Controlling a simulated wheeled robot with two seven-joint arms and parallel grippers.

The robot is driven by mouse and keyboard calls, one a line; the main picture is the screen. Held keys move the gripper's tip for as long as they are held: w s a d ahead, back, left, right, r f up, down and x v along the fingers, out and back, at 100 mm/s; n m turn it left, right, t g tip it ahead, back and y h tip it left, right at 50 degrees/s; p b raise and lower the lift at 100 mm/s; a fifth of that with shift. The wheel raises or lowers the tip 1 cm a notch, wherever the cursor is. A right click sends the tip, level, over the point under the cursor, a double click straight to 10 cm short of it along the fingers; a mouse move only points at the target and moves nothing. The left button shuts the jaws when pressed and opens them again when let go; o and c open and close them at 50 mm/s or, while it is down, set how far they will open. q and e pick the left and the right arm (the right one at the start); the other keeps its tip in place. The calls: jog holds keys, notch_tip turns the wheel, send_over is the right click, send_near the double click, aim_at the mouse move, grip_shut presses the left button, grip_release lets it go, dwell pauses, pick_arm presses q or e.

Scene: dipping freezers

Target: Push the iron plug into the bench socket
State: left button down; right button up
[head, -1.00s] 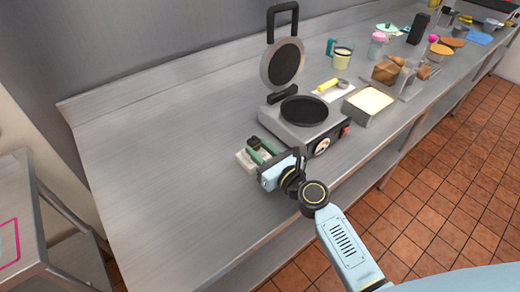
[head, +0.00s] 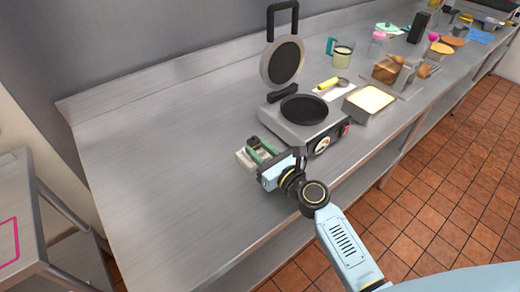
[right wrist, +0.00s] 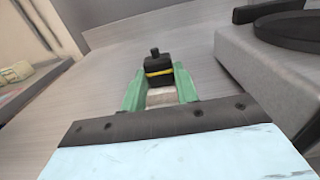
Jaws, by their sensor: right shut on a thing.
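The iron plug (right wrist: 158,68) is a black block with a yellow band and a small knob at its far end, seen in the right wrist view. My right gripper (head: 260,152) is shut on it with its green fingers, at the near left corner of the waffle iron. The bench socket (head: 244,160) is a pale, low block on the steel bench, partly covered by the gripper. A pale surface also shows between the fingers in the right wrist view. I cannot tell whether the plug is seated in the socket. My left gripper is not in view.
The open waffle iron (head: 305,112) stands just right of the gripper. Beyond it are a batter tray (head: 368,102), a measuring jug (head: 341,55) and a toast rack (head: 400,78). The steel bench (head: 160,160) is clear to the left.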

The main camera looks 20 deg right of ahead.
jog(key=shift+f, duration=0.15)
jog(key=o, duration=1.1)
jog(key=shift+o, duration=0.2)
jog(key=shift+s, duration=0.1)
jog(key=shift+v, duration=2.95)
